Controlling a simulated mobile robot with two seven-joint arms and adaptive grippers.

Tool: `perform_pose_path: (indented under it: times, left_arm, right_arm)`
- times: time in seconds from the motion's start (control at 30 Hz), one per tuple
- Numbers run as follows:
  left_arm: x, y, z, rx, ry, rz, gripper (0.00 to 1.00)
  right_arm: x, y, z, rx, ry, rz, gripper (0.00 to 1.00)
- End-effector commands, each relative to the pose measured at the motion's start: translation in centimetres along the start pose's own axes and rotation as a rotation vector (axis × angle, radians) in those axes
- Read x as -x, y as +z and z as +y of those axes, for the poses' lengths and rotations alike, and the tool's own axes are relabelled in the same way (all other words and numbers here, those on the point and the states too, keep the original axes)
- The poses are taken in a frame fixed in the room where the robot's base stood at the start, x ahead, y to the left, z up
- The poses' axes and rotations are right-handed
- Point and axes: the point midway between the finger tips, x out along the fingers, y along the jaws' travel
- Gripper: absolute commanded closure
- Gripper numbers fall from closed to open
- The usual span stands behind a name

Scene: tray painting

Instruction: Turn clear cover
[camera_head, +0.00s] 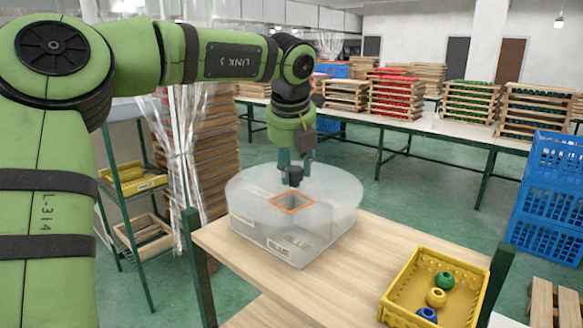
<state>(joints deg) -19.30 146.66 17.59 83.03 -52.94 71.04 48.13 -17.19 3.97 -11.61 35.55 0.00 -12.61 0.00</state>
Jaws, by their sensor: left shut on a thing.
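A round, clear, frosted cover (335,190) lies on top of a pale see-through box (265,238) on the wooden table. The cover has a square opening with an orange rim (292,203). A small dark knob (296,176) stands on the cover just behind the opening. My left gripper (296,168) points straight down over the cover and is shut on the dark knob. Its fingers partly hide the knob. My right gripper is not in view.
A yellow crate (398,292) with green, yellow and blue pieces stands at the table's front right. The wooden table (350,270) is bare between box and crate. A shelf rack (125,205) stands at left, blue crates (548,195) at right, and a long table with stacked trays behind.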

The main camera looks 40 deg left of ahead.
Motion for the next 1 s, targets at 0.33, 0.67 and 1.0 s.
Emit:
perform_pose_path:
  times: [0.33, 0.67, 1.0]
  left_arm:
    - [0.35, 0.45, -0.13, 0.129, 0.045, -0.016, 1.0]
    - [0.39, 0.52, -0.06, 0.151, 0.055, -0.019, 1.0]
    - [0.39, 0.49, -0.01, 0.151, 0.057, -0.017, 0.41]
  right_arm:
    - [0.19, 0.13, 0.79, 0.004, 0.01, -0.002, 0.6]
    - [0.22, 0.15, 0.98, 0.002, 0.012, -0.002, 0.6]
    - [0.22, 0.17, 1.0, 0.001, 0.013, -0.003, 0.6]
